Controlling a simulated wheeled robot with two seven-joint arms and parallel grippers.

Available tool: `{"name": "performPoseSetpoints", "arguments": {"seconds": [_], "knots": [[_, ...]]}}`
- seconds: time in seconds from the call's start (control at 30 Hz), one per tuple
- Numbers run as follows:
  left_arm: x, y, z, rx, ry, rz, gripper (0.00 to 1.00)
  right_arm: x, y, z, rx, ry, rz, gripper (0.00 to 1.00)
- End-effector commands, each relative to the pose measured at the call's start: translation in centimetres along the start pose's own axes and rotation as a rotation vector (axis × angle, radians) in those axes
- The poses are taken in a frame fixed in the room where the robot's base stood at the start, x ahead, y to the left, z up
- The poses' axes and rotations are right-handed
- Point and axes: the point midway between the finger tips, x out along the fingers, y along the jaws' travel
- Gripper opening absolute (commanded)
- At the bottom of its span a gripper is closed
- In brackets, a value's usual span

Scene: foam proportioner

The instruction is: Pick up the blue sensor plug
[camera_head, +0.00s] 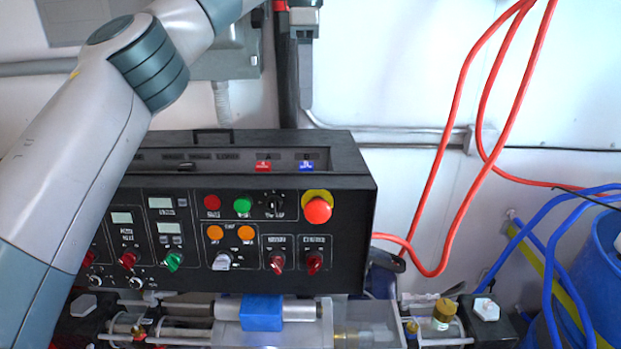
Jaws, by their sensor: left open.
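The blue sensor plug (306,166) sits in the front recess at the top of the black control box, under the letter B. A similar red plug (264,166) sits to its left under the letter A. My left arm comes in from the left, bends and leaves through the top edge. My right gripper is not in view.
The control box (345,215) carries knobs, displays and a red emergency button (317,209). Below it is pump hardware with a blue block (262,313). Red hoses (450,225) hang on the right, near a blue barrel (600,270). My left arm covers the box's left side.

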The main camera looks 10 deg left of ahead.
Motion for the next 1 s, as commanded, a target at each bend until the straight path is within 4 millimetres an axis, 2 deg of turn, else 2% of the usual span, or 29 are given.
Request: {"name": "performPoseSetpoints", "arguments": {"seconds": [0.17,0.4,0.53,0.8,1.0], "knots": [[-0.1,-0.1,-0.3,-0.004,0.008,0.002,0.47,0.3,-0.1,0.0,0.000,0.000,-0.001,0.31],[-0.1,-0.1,-0.3,-0.004,0.007,0.001,0.47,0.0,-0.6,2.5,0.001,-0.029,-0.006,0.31],[0.5,0.0,-0.3,-0.002,0.007,-0.001,0.47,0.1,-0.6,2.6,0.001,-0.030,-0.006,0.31],[3.8,-0.1,-0.3,0.000,0.006,-0.003,0.47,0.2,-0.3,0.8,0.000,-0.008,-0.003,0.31],[6.8,-0.1,-0.3,-0.001,0.007,-0.002,0.47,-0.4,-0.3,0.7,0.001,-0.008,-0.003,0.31]]}}
